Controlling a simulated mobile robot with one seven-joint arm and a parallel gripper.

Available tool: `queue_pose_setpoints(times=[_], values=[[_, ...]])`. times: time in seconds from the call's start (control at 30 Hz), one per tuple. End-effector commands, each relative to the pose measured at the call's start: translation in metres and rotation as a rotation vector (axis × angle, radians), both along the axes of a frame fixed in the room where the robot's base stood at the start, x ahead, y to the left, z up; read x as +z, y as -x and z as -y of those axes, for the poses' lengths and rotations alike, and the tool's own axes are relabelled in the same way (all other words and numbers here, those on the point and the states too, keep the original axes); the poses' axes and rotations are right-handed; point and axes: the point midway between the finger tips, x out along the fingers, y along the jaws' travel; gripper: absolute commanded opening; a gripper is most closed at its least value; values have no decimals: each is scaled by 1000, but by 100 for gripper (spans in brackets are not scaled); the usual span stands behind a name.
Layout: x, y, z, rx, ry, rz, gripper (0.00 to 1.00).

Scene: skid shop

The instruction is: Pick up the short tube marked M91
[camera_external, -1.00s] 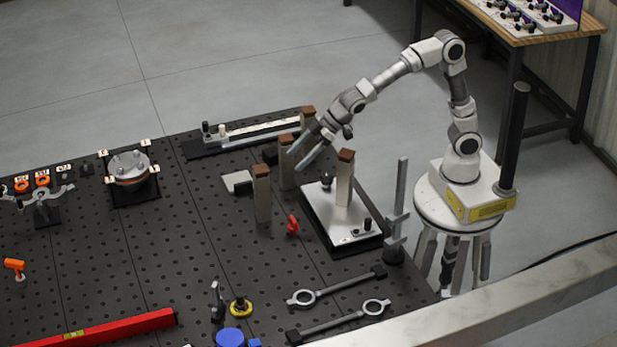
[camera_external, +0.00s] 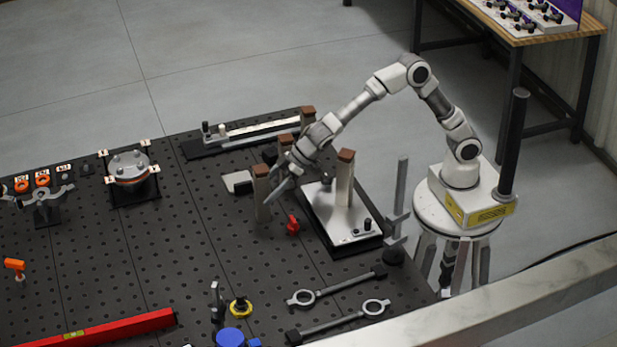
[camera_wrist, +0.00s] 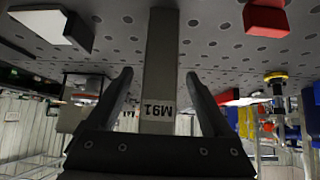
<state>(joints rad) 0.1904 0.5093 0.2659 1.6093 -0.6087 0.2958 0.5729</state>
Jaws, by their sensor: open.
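The tube marked M91 (camera_wrist: 163,45) is a grey square post in the middle of the wrist view, its label upside down there. It runs between the two fingers of my gripper (camera_wrist: 160,75), which is open with a gap on each side of the tube. In the external view my gripper (camera_external: 271,190) is low over the pegboard table, at an upright brown-topped post (camera_external: 262,208) that appears to be this tube. The fingers partly overlap it there. Part of another label shows beside the tube in the wrist view.
Two other brown-topped posts stand close by, one on a white plate (camera_external: 335,222) to the right and one behind my gripper. A red part (camera_external: 293,225) lies just right of the tube; a pale block (camera_external: 237,181) lies to its left.

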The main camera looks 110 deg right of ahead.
Motion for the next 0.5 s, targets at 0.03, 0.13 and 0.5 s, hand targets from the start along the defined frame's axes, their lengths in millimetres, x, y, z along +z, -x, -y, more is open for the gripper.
queue_pose_setpoints(times=[0.03,0.13,0.5], values=[[-10,-5,1,1,-1,-2,85],[-17,-14,1,1,-1,0,85],[-22,-20,1,1,-1,1,85]])
